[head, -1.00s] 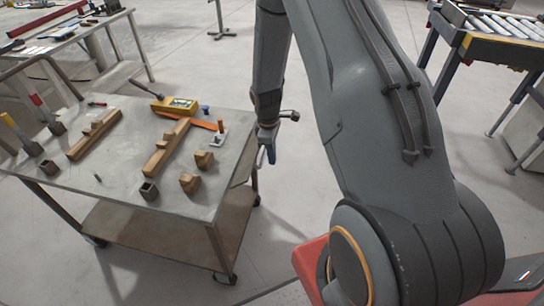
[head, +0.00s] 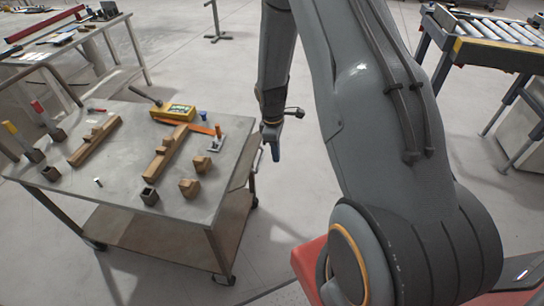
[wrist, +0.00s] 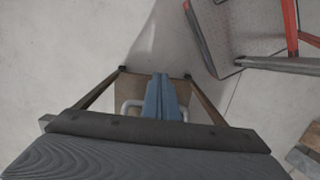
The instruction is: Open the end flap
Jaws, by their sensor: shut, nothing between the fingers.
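The end flap (head: 238,172) appears to be the panel at the right end of the grey cart, hanging down below the tabletop. A thin grey handle (head: 253,168) shows beside it. In the wrist view a light grey looped handle (wrist: 130,104) passes on both sides of my fingers, partly hidden by them. My gripper (head: 276,152) points down just outside the cart's right end. Its blue fingers (wrist: 161,77) are together, with nothing between them. I cannot tell whether they touch the handle or only overlap it in view.
On the cart top (head: 115,165) lie wooden pieces (head: 95,141), a yellow device (head: 180,112), an orange strip (head: 203,128) and small blocks (head: 190,188). The cart has a brown lower shelf (head: 150,230). A roller table (head: 490,35) stands at the back right.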

